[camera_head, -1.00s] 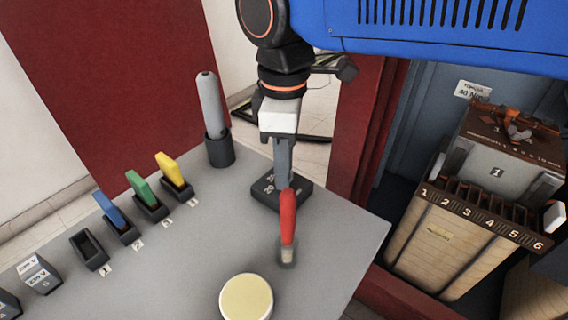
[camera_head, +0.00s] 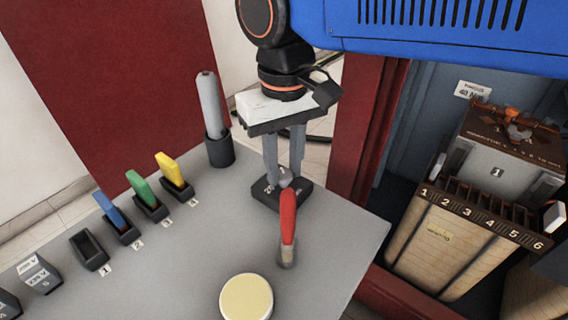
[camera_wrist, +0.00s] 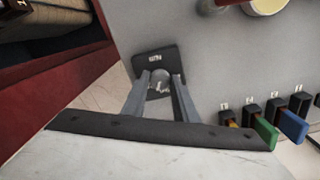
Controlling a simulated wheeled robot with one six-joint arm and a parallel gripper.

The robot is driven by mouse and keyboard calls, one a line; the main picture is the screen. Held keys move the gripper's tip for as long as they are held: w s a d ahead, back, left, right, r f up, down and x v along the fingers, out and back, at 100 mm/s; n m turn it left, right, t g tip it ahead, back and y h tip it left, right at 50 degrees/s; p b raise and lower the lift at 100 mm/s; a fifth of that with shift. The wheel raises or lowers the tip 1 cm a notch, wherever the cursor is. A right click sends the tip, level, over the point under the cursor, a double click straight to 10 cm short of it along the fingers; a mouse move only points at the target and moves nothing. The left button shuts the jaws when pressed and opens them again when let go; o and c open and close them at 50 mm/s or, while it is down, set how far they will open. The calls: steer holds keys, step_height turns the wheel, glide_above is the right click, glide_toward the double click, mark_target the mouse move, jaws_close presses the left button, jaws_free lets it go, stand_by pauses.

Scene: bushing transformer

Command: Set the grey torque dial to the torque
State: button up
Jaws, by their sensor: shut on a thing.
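The grey torque dial (camera_wrist: 160,83) is a small knob on a dark square base (camera_head: 267,195) with pale number marks, on the grey table. In the head view the knob (camera_head: 284,181) is partly covered by my fingers and the red handle. My gripper (camera_wrist: 158,86) points down over the base, one finger on each side of the knob, shut on it. It also shows in the head view (camera_head: 283,181). A white label (camera_head: 472,89) on the blue-grey cabinet wall carries a torque value that looks like 40 Nm. The dial's pointer reading is too small to tell.
A red-handled tool (camera_head: 288,220) stands close in front of the dial. A round cream-topped item (camera_head: 246,297) is at the table's front. A grey cylinder in a black holder (camera_head: 220,150) and blue, green and yellow pieces in slots are left. The transformer (camera_head: 460,235) stands right.

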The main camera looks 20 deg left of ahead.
mark_target(285, 173)
steer(key=m, duration=0.5)
steer(key=shift+m, duration=0.3)
stand_by(0.4)
steer(key=o, duration=1.1)
steer(key=shift+c, duration=0.2)
steer(key=shift+r, duration=0.15)
step_height(285, 173, up, 17)
